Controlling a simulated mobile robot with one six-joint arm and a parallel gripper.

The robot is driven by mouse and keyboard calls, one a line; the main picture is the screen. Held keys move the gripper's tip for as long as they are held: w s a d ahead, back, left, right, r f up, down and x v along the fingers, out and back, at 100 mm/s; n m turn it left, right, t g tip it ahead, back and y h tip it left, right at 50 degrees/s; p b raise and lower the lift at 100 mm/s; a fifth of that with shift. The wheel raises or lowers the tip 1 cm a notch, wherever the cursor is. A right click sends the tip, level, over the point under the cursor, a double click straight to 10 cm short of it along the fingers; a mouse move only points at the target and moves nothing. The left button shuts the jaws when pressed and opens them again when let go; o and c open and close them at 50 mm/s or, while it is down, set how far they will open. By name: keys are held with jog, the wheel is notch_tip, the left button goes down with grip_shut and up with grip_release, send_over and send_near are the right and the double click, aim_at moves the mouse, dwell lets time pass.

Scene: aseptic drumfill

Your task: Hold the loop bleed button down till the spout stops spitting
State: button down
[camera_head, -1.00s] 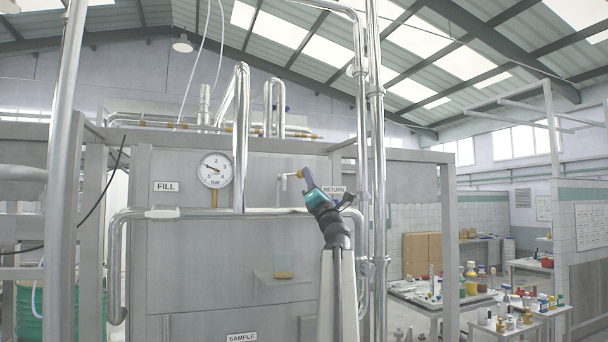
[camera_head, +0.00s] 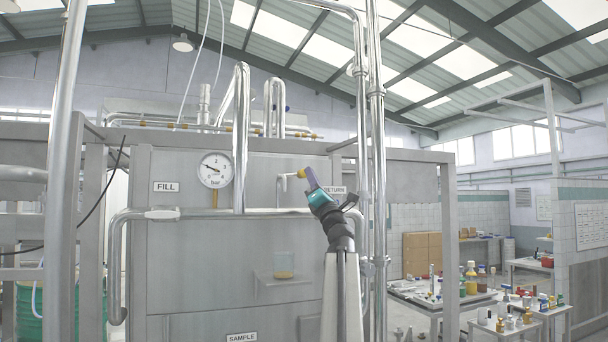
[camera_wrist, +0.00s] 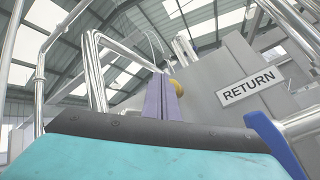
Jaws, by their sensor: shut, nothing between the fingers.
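A small metal spout (camera_head: 281,190) comes out of the grey panel and bends down. A yellow-brass end piece (camera_head: 302,173) sits at its right; a yellow rounded part also shows in the wrist view (camera_wrist: 178,87), just beyond the fingers. A clear cup (camera_head: 284,265) with a little amber liquid stands below the spout. No jet or drops can be made out. My gripper (camera_head: 307,171) has purple fingers, shut and empty, pointing up and left beside the yellow piece. I cannot tell whether they touch it. No button marked as loop bleed can be made out.
A pressure gauge (camera_head: 216,170) and a FILL label (camera_head: 166,187) are left on the panel. A RETURN label (camera_wrist: 250,86) is right of my fingers. A long horizontal pipe (camera_head: 190,214) and tall vertical pipes (camera_head: 377,150) border the space. A bench with bottles stands at right.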

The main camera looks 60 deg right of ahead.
jog(key=shift+s+a+p, duration=0.2)
jog(key=shift+s+a, duration=0.45)
jog(key=shift+s, duration=0.25)
jog(key=shift+s+a+p, duration=0.2)
jog(key=shift+s+a, duration=0.4)
jog(key=shift+s, duration=0.25)
jog(key=shift+w, duration=0.1)
